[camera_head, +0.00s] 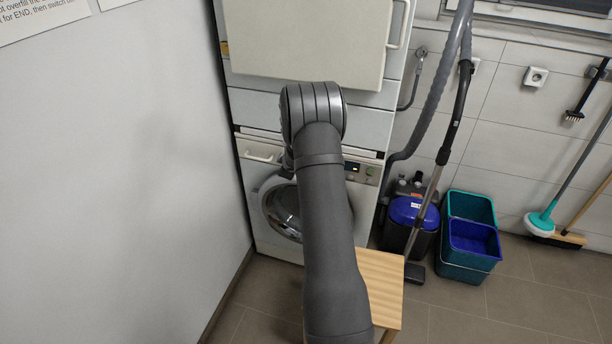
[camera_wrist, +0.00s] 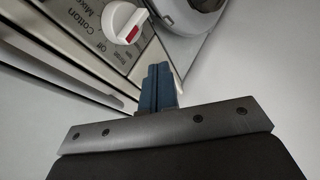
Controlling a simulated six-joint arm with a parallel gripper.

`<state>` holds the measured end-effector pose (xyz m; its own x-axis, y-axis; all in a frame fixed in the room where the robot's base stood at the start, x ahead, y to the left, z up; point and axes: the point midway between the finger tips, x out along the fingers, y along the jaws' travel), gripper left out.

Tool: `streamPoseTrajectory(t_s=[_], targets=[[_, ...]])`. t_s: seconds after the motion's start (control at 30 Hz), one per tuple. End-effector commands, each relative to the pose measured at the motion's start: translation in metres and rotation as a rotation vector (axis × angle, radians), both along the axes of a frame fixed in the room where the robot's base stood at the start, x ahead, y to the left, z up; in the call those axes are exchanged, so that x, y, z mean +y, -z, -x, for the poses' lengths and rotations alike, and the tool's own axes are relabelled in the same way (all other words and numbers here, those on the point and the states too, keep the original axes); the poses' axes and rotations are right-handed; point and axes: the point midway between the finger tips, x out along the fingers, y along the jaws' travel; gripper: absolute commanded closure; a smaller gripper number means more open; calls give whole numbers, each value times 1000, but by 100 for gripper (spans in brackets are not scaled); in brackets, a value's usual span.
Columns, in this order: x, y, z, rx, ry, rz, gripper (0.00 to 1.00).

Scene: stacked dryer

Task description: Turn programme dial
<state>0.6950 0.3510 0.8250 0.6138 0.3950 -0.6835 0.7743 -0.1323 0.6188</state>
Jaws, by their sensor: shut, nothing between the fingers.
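The programme dial (camera_wrist: 122,22) is a white round knob with a red mark, on a light panel at the top left of the wrist view. Printed labels beside it include "Cotton" and "Off". The red mark faces the lower right. My gripper (camera_wrist: 158,72) has its blue fingers shut and empty, below and to the right of the dial and apart from it in the picture. In the head view my arm hides the dial and most of the gripper. The lower front-loading machine (camera_head: 258,222) stands behind my arm.
The upper machine's large cream door (camera_head: 310,40) is above my arm. A wooden stool or table top (camera_head: 385,285) is in front of the lower machine. A blue vacuum cleaner (camera_head: 412,212) and buckets (camera_head: 470,205) stand to the right. A plain wall closes the left.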

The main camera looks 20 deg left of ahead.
Motion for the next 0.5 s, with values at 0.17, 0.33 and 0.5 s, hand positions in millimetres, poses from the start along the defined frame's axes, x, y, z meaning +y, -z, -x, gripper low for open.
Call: streamPoseTrajectory(t_s=[0.17, 0.33, 0.5], targets=[[-28, 58, 21, 390, 285, -512, 100], [-59, 78, 30, 734, 562, -1026, 100], [-104, 79, 30, 1027, 775, -1524, 100]])
